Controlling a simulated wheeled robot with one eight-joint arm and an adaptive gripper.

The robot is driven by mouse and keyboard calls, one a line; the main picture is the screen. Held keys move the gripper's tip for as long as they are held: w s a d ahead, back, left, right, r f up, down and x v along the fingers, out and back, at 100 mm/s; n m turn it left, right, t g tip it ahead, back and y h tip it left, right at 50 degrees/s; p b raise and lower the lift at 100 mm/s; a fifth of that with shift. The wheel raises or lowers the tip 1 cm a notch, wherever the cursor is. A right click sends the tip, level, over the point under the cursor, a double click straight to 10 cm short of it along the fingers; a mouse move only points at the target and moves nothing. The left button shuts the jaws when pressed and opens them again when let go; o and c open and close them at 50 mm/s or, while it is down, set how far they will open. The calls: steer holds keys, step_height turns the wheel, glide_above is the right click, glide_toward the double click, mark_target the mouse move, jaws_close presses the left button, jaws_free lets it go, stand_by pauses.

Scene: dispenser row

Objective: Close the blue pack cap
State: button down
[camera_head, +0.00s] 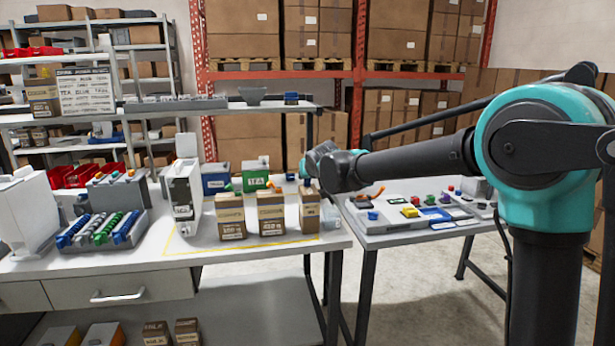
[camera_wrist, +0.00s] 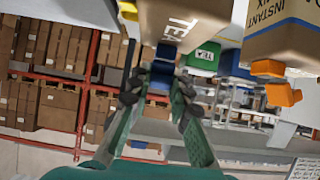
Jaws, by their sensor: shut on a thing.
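The blue pack cap (camera_wrist: 158,84) is between the two fingertips of my gripper (camera_wrist: 158,90) in the wrist view. My gripper is shut on it, at the end of a brown pack (camera_wrist: 185,18) lettered "TE...". A blue part (camera_wrist: 165,52) shows on the pack just beyond the fingertips. The fingers hide part of the cap, and I cannot tell how fully it is seated. In the head view my wrist is just above the rightmost brown pack (camera_head: 309,210) on the bench, and my fingers cannot be made out.
Two more brown packs, one in the middle (camera_head: 271,214) and one at left (camera_head: 231,217), stand beside it. Behind are a blue box (camera_head: 215,180) and a green TEA box (camera_head: 255,176). In the wrist view, another pack (camera_wrist: 285,35) has orange parts (camera_wrist: 283,95). A side table (camera_head: 415,238) stands right.

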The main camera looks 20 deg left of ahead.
stand_by(0.3)
steer(key=c, duration=1.4)
jaws_free()
steer(key=shift+o, duration=0.2)
steer(key=v, duration=1.2)
steer(key=shift+f, duration=0.1)
